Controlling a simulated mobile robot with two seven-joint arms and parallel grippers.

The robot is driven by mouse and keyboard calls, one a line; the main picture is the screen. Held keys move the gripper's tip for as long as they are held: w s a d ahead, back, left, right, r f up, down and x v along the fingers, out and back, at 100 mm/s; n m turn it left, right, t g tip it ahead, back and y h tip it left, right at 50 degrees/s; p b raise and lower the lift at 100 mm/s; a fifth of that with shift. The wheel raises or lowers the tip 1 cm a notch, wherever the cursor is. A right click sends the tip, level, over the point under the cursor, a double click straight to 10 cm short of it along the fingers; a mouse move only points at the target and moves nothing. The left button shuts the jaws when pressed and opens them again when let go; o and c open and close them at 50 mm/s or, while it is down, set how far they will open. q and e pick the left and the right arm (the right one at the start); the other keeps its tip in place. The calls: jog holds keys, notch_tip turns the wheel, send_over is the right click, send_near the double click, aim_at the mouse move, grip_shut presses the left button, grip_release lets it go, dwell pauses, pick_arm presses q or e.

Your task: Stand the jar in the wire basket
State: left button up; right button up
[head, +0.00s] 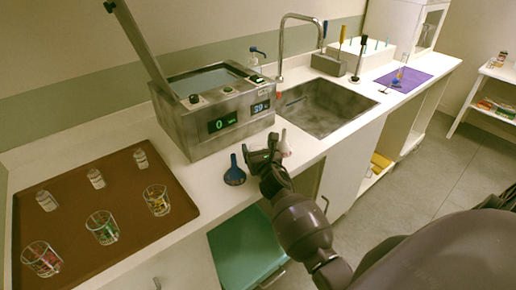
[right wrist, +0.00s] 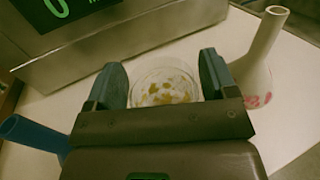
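A clear glass jar (right wrist: 166,88) with white and yellow bits in it shows in the right wrist view, between the two fingers of my right gripper (right wrist: 163,78). In the head view my right gripper (head: 262,156) is low over the counter, in front of the steel bath, and hides the jar. I cannot make out a wire basket in either view. My left gripper is not in view.
A blue flask (head: 235,174) stands left of the gripper and a pale flask (right wrist: 256,75) right of it, both close. The steel bath (head: 190,128) stands behind. A brown tray (head: 110,185) with bottles and glasses is left; a sink (head: 325,107) is right.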

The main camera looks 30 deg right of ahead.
jog(key=shift+o, duration=1.3)
jog(key=shift+r, duration=0.15)
